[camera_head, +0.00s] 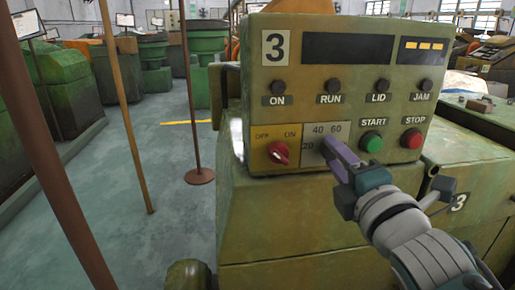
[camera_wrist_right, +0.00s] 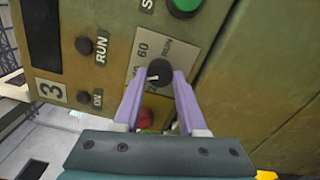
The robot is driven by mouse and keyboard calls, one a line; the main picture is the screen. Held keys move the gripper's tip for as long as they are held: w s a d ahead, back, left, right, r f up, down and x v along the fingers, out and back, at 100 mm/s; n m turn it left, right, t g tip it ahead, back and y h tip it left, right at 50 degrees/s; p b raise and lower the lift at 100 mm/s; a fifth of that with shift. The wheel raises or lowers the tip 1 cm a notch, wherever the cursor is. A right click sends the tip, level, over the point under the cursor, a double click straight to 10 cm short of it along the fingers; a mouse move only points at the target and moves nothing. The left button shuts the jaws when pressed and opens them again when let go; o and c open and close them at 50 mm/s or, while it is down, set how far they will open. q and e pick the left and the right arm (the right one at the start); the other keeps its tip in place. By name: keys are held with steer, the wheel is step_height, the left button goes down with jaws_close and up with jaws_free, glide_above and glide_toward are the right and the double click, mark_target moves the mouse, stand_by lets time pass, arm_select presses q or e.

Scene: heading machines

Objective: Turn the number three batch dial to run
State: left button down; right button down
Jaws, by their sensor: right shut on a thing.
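The number three machine's panel (camera_head: 335,60) faces me. Its batch dial is a dark round knob (camera_wrist_right: 159,71) on a pale plate (camera_head: 312,158) marked 20, 40 and 60 in the head view; the wrist view shows RUN on the plate's far side from the 60. A small white mark shows on the knob's left side in the wrist view. My right gripper (camera_head: 332,147) is shut on the dial, its two purple fingers on either side of the knob in the wrist view (camera_wrist_right: 158,80). The fingers hide the knob in the head view. My left gripper is out of view.
Left of the dial is a red OFF/ON switch (camera_head: 279,153). Right of it are the green START button (camera_head: 371,142) and red STOP button (camera_head: 412,138). Dark ON, RUN, LID and JAM lamps sit above. A brown post (camera_head: 192,100) stands left of the machine.

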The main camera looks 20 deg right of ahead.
steer(key=m+p, duration=0.3)
steer(key=m, duration=2)
steer(key=shift+d+f, duration=0.1)
steer(key=shift+m, duration=0.4)
steer(key=shift+c, duration=2.3)
jaws_free()
steer(key=v, duration=1)
steer(key=shift+p, duration=0.3)
